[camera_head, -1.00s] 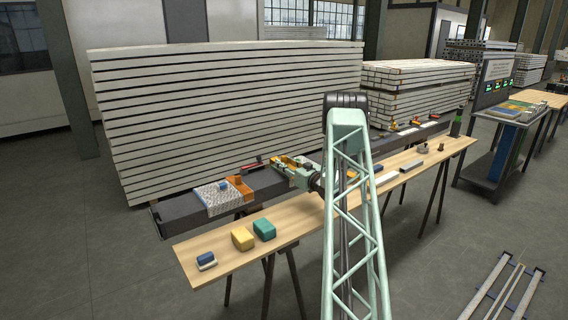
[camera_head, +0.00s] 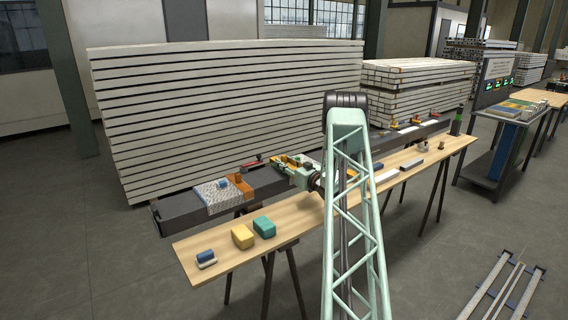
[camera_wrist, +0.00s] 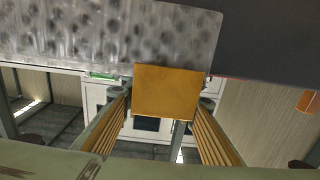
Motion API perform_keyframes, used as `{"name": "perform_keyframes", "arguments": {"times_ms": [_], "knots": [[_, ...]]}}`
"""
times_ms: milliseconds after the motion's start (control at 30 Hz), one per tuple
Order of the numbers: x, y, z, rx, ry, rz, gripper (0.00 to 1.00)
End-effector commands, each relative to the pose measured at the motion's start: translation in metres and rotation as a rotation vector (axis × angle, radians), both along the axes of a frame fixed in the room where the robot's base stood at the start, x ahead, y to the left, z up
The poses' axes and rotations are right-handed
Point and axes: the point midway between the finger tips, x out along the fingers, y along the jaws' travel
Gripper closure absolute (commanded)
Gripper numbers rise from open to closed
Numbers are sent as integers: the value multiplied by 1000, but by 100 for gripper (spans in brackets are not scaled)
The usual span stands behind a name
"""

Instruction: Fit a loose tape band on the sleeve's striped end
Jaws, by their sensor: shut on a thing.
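The sleeve (camera_head: 212,203) is a grey, mottled wrap lying over the dark beam at the left. Its near end fills the top of the wrist view (camera_wrist: 100,35). An orange patch (camera_head: 242,187) shows at its right end in the head view; I cannot make out stripes. My gripper (camera_wrist: 166,97) is shut on a flat orange-brown piece, which looks like the tape band (camera_wrist: 166,88). This piece overlaps the sleeve's edge in the wrist view; I cannot tell whether they touch. In the head view my gripper (camera_head: 288,168) is over the beam, right of the sleeve.
The dark beam (camera_head: 172,217) runs behind a wooden table (camera_head: 290,223). A yellow block (camera_head: 242,236), a teal block (camera_head: 264,227) and a blue-and-white block (camera_head: 206,258) stand on the table. A small blue item (camera_head: 222,184) lies on the sleeve. Stacked panels (camera_head: 220,110) stand behind.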

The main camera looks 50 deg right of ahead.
Motion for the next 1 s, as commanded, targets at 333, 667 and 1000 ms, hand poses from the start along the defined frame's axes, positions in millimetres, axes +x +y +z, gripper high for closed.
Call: {"name": "perform_keyframes", "arguments": {"times_ms": [333,667,1000], "knots": [[0,0,-6,0,0,0,80],[0,0,-12,0,0,0,80],[0,0,-18,0,0,0,80]]}}
